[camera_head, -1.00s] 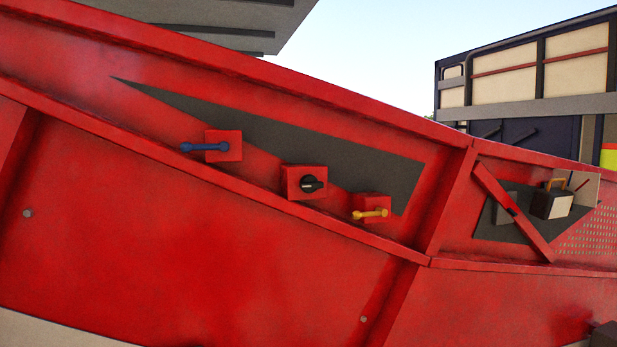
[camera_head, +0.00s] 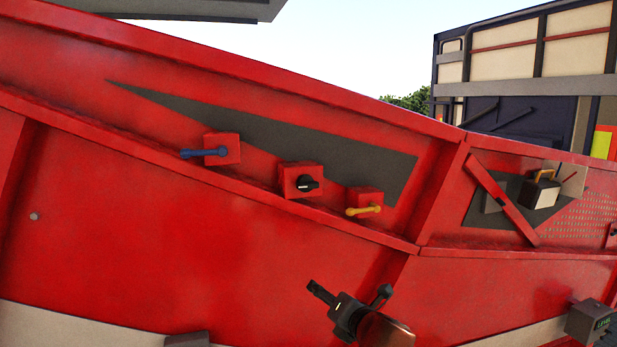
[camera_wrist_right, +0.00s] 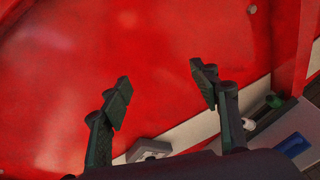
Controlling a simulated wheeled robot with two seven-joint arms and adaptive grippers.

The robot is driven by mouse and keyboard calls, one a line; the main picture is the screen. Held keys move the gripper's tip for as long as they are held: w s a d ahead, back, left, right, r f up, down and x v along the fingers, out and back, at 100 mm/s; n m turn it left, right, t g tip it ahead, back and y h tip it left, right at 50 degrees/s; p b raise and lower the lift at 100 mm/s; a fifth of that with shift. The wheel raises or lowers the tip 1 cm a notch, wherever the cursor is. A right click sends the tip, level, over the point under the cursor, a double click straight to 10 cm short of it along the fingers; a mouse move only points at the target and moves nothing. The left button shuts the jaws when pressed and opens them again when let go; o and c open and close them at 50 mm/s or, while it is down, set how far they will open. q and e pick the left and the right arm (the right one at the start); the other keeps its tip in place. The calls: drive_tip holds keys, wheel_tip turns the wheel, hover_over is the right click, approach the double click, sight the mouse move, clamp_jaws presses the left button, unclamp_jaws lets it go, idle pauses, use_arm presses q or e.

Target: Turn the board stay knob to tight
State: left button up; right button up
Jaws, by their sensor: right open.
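A black rotary knob (camera_head: 307,184) with a pale pointer line sits on a red box (camera_head: 292,179) on the red machine side, between a blue lever (camera_head: 203,153) and a yellow lever (camera_head: 364,210). No label shows which control is the board stay knob. My right gripper (camera_head: 349,291) is below these controls, apart from them. In the right wrist view its two fingers (camera_wrist_right: 160,80) are spread with nothing between them, facing the plain red panel. My left gripper is not in view.
A red rail (camera_head: 225,181) runs below the controls, between them and my right gripper. To the right are a slanted red bar (camera_head: 500,200) and a lamp-like box (camera_head: 541,190). A grey box with a green display (camera_head: 590,320) stands at lower right.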

wheel_tip(320, 180, up, 18)
drive_tip(key=s+a+n+t, duration=0.1)
drive_tip(key=a+n+t, duration=0.1)
drive_tip(key=n, duration=0.3)
drive_tip(key=n+t, duration=0.1)
drive_tip(key=n, duration=0.2)
approach(309, 184)
drive_tip(key=w, duration=0.2)
drive_tip(key=shift+y, duration=0.3)
drive_tip(key=p+x, duration=0.1)
drive_tip(key=x, duration=0.2)
drive_tip(key=p+x, duration=0.1)
drive_tip(key=x, duration=0.2)
drive_tip(key=shift+w+a+f, duration=0.15)
drive_tip(key=shift+w+a, duration=0.05)
drive_tip(key=shift+a, duration=0.15)
drive_tip(key=shift+w, duration=0.5)
drive_tip(key=c, duration=1.1)
drive_tip(key=shift+s+a, duration=0.1)
drive_tip(key=shift+a, duration=0.1)
drive_tip(key=shift+c, duration=0.3)
drive_tip(key=shift+d, duration=0.1)
